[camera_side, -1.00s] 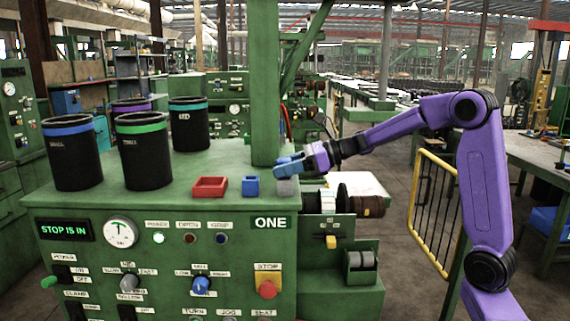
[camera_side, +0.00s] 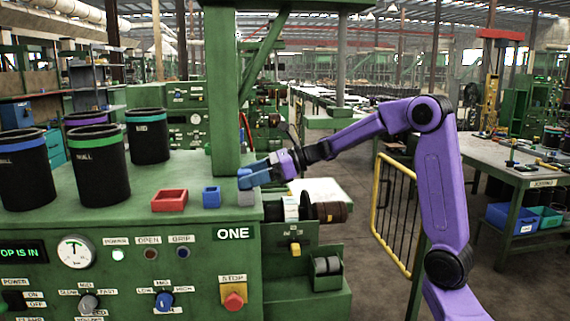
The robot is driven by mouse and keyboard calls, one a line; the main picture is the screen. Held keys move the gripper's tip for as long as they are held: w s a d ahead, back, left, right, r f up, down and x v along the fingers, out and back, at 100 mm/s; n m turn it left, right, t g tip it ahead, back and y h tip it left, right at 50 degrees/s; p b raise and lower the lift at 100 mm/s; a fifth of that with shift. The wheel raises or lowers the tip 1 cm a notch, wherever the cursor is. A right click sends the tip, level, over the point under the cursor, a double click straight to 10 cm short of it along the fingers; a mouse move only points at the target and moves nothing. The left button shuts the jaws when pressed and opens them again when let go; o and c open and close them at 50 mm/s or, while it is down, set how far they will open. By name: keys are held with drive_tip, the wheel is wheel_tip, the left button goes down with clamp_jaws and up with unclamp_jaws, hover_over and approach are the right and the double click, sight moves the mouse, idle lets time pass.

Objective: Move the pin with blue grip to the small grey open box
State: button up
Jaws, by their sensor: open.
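My gripper (camera_side: 250,176), with blue fingers, is at the right edge of the green machine top, just above and partly in front of a small grey box (camera_side: 246,197). Its jaws are open; at this size I cannot tell whether anything is between them or whether they touch the box. The inside of the grey box is hidden. I cannot make out a pin with a blue grip in this view.
A blue open box (camera_side: 211,197) and a red open box (camera_side: 169,201) stand left of the grey box. Several black sleeves with coloured bands, one green-banded (camera_side: 98,170), stand further left. A green post (camera_side: 222,90) rises behind the boxes. A yellow rail (camera_side: 393,215) stands right.

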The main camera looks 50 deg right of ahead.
drive_tip(key=v, duration=1.6)
drive_tip(key=s+a+f+m+g+h, duration=0.1)
drive_tip(key=a+f+m+h, duration=0.5)
drive_tip(key=a+f+m, duration=1)
drive_tip(key=s+a+f+m+g+h, duration=0.2)
drive_tip(key=s+m+g, duration=0.2)
drive_tip(key=s+m, duration=0.4)
drive_tip(key=s+a+f+m+g+h, duration=0.1)
drive_tip(key=s+m+g, duration=0.4)
drive_tip(key=s, duration=1.1)
drive_tip(key=a+m+h, duration=0.1)
drive_tip(key=m, duration=0.2)
drive_tip(key=shift+s+f, duration=0.35)
